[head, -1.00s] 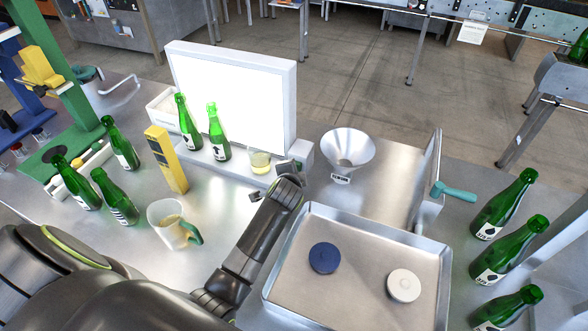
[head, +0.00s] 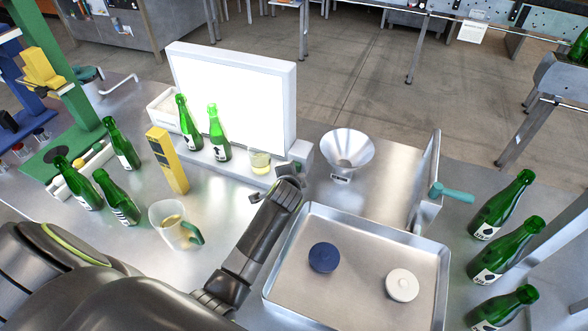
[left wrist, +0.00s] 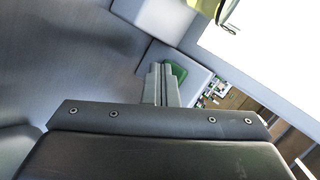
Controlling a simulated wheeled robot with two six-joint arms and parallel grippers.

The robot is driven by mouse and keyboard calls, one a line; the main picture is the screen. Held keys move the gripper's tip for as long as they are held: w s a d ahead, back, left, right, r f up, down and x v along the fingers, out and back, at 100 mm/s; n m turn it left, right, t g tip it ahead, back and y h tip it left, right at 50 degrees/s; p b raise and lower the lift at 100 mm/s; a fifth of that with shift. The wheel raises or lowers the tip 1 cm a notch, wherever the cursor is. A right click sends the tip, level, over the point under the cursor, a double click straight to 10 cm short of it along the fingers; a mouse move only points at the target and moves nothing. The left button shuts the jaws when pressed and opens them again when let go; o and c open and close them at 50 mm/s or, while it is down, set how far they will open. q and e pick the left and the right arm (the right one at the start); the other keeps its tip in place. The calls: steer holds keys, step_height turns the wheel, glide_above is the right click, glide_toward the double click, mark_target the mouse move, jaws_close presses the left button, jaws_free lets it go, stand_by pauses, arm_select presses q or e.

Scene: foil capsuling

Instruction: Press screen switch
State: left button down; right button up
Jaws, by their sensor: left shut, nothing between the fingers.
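The screen (head: 237,100) is a white-framed panel, lit bright white, standing at the back of the table. Its edge also shows in the left wrist view (left wrist: 275,45). A green switch (left wrist: 178,72) sits on the pale base of the screen in the left wrist view. My left gripper (left wrist: 162,68) is shut and empty, its fingertips right at the switch and partly covering it. I cannot tell whether they touch. In the head view my left gripper (head: 286,172) is at the right end of the screen's base, and the switch is hidden there. My right gripper is not in view.
Two green bottles (head: 219,134) and a glass cup (head: 259,162) stand on the screen's base. A yellow device (head: 167,161) and a jug (head: 170,226) are to the left. A funnel (head: 347,150) stands right of the gripper, and a metal tray (head: 350,294) is in front.

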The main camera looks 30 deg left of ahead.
arm_select(q)
steer(key=s+p, duration=0.1)
steer(key=s, duration=0.1)
steer(key=s+p, duration=0.2)
steer(key=s, duration=0.1)
steer(key=shift+d+r+p, duration=0.15)
steer(key=shift+p, duration=0.15)
steer(key=shift+s, duration=0.45)
steer(key=shift+s+f, duration=0.15)
steer(key=shift+f, duration=0.1)
